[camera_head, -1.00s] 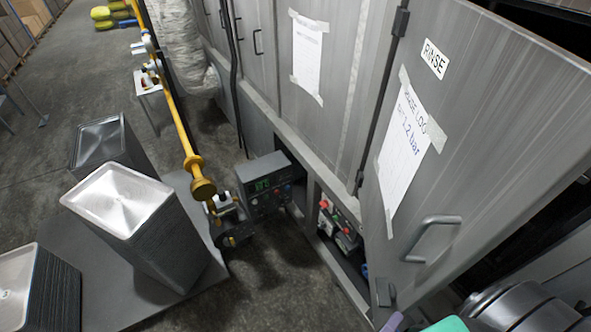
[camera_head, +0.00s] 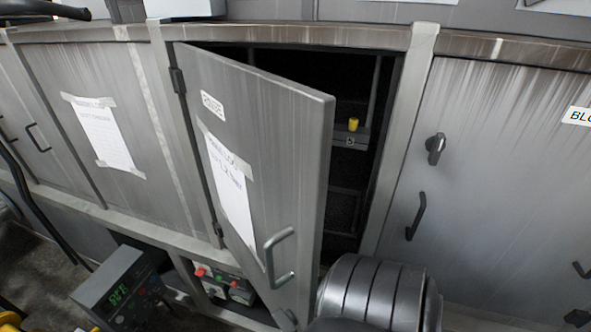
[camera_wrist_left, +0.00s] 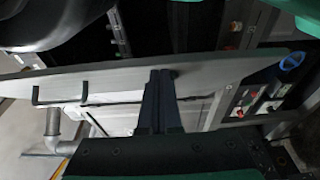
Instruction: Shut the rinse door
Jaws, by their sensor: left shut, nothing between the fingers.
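The rinse door (camera_head: 270,150) is a grey metal panel with a RINSE label, hinged at its left side. It stands partly open, with a dark gap to its right. Its bar handle (camera_head: 279,257) is low near the free edge. In the left wrist view the door (camera_wrist_left: 215,75) runs across as a light grey slab, seen at a steep angle. My left gripper (camera_wrist_left: 161,76) is shut and empty, its dark fingertips at the slab. I cannot tell whether they touch it. The head view does not show the left fingers. My right gripper is in neither view.
The dark opening (camera_head: 352,190) holds a shelf with a small yellow item (camera_head: 353,124). A closed door (camera_head: 490,160) stands to the right. My ribbed metal arm link fills the bottom middle. A grey control box (camera_head: 122,288) with a green display is at lower left.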

